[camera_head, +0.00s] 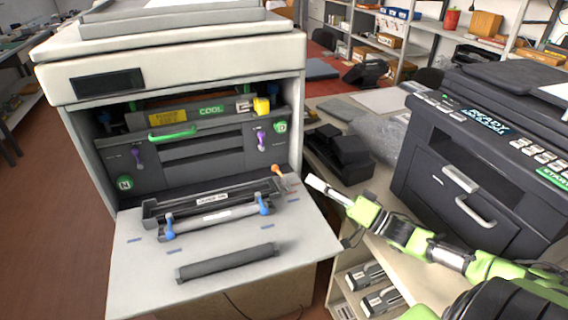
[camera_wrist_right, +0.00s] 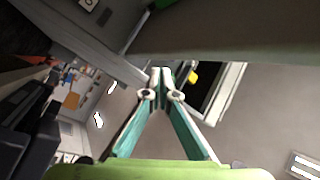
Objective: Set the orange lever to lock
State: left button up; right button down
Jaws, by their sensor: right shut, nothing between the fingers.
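The orange lever (camera_head: 277,170) stands at the right end of the dark unit inside the open printer (camera_head: 295,110), tilted up to the left. I cannot read any lock mark beside it. My right gripper (camera_head: 315,183) is shut and empty, with its pale tip to the right of the lever and apart from it, near the right edge of the open door. In the right wrist view its fingers (camera_wrist_right: 161,75) meet at the tips, and I cannot make out the lever there. My left gripper is not in view.
The open front door (camera_head: 220,290) carries a toner unit with blue levers (camera_head: 265,203) and a loose dark roller (camera_head: 228,262). A black printer (camera_head: 440,165) stands at the right. Black boxes (camera_head: 340,150) lie on the table between the machines.

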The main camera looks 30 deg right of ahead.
jog(key=x, duration=0.8)
jog(key=shift+r, duration=0.1)
jog(key=shift+w+a+r, duration=0.1)
jog(key=shift+w+a, duration=0.15)
jog(key=shift+w, duration=0.45)
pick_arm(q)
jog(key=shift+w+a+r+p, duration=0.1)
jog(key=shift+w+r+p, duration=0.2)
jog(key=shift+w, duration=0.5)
pick_arm(e)
jog(key=shift+w+a, duration=0.15)
jog(key=shift+w, duration=0.1)
